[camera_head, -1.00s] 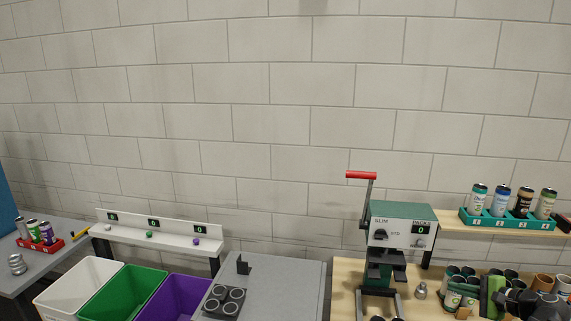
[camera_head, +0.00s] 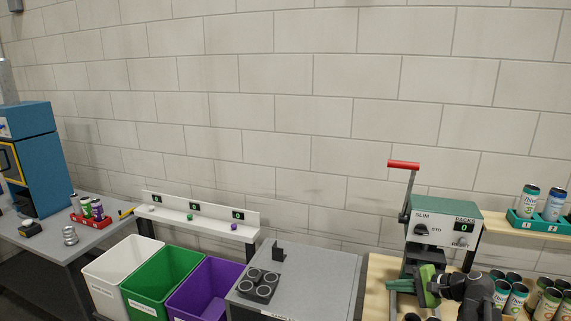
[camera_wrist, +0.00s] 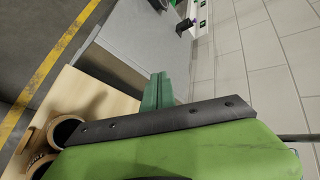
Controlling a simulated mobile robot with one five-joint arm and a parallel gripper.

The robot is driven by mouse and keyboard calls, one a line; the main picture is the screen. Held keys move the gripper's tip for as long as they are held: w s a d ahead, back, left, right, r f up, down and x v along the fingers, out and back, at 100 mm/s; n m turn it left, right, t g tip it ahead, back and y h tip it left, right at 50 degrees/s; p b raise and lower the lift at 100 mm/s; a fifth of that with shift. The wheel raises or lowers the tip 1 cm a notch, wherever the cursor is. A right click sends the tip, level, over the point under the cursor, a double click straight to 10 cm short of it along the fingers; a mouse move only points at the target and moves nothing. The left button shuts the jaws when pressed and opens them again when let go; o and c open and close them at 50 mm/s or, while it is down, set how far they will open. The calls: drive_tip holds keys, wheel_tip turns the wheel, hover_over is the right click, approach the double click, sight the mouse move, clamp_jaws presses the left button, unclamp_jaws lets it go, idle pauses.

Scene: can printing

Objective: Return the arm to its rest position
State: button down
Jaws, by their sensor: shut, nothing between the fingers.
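My gripper (camera_head: 427,286) is at the lower right of the head view, with green fingers at the end of my black arm. It is in front of the press, over the wooden bench, and overlaps the press's lower part. In the wrist view my gripper (camera_wrist: 155,128) fills the lower part, a green finger with a black bolted strip along its edge. The fingers are shut and I see nothing held. My arm is bent, and part of it lies beyond the picture's lower edge.
The press (camera_head: 443,224) with a red lever stands on the wooden bench (camera_head: 380,270). Several cans (camera_head: 517,297) stand to the right of my arm. A grey table (camera_head: 325,275), three bins (camera_head: 165,260) and a blue machine (camera_head: 30,150) are to the left.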

drive_tip(key=a+f+n+g, duration=0.1)
drive_tip(key=a+f, duration=0.1)
drive_tip(key=a, duration=0.3)
drive_tip(key=a+f+n+g+b, duration=0.1)
drive_tip(key=a+f, duration=0.1)
drive_tip(key=a, duration=0.3)
drive_tip(key=a+f+n+g+b, duration=0.1)
drive_tip(key=a+f, duration=0.2)
drive_tip(key=a, duration=0.2)
drive_tip(key=shift+w+n+g, duration=0.2)
drive_tip(key=shift+n+g, duration=0.1)
drive_tip(key=s+a+f+n+g+h+b, duration=0.4)
drive_tip(key=s+a+f+n, duration=0.3)
drive_tip(key=a+f, duration=0.45)
drive_tip(key=s+d+n+g+h+p, duration=0.1)
drive_tip(key=s+d+n+h, duration=0.1)
drive_tip(key=d+h, duration=0.2)
drive_tip(key=shift+s+d+r, duration=0.3)
drive_tip(key=shift+s+d, duration=0.1)
drive_tip(key=shift+d, duration=0.65)
